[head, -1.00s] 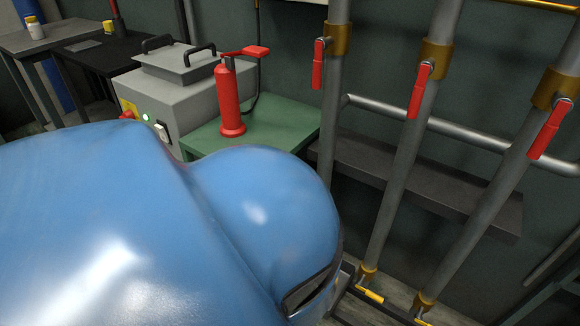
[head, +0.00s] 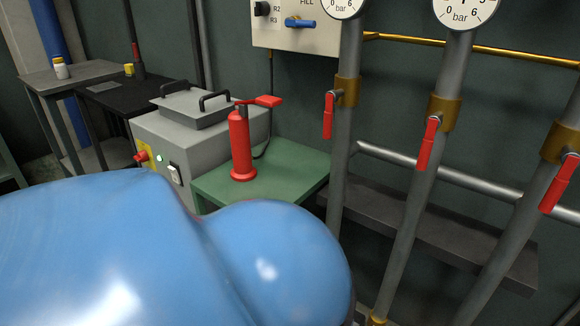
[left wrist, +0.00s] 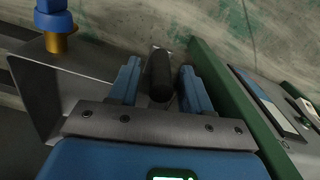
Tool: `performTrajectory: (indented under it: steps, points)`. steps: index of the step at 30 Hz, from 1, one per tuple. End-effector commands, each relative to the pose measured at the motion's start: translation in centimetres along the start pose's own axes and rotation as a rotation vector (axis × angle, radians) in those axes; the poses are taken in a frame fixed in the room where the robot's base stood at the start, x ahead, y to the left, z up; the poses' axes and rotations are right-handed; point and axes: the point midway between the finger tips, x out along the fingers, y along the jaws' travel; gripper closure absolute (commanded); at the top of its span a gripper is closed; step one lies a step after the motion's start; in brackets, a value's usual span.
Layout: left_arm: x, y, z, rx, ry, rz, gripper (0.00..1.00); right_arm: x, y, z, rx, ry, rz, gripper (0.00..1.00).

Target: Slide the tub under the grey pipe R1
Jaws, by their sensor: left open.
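Three grey pipes stand in the head view: left (head: 345,130), middle (head: 415,190) and right (head: 510,225). Each has a brass fitting and a red lever. No label shows which is R1. I cannot make out the tub in the head view. In the left wrist view my left gripper (left wrist: 160,67) is open, its blue fingers on either side of a dark rounded bar (left wrist: 160,75). Whether they touch it is unclear. A bent grey sheet-metal piece (left wrist: 60,90) lies left of the fingers; I cannot tell whether it is the tub. My right gripper is out of view.
A green table (head: 285,165) carries a red cylinder (head: 241,145) beside a grey machine (head: 190,130). A dark shelf (head: 465,235) and a horizontal pipe (head: 450,172) run behind the pipes. A green bar (left wrist: 235,110) borders the left gripper's right side.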

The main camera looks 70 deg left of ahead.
Motion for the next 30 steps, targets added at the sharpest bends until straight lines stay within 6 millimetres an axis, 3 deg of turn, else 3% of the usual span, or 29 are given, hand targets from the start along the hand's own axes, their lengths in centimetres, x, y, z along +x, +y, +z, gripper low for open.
performTrajectory:
  steps: [6, 15, 21, 30]
  points:
    - [-4.0, 0.0, 0.0, 0.0, 0.001, 0.0, 0.52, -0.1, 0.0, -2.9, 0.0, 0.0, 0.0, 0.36]
    - [-8.3, 0.0, 0.0, 0.0, 0.0, 0.0, 0.52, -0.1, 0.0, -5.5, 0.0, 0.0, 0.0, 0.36]
    - [-9.4, 0.0, 0.0, 0.0, -0.001, 0.0, 0.52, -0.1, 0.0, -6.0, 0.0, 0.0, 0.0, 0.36]
    - [-9.5, 0.0, 0.0, 0.0, -0.001, 0.0, 0.52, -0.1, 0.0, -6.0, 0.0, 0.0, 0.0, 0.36]
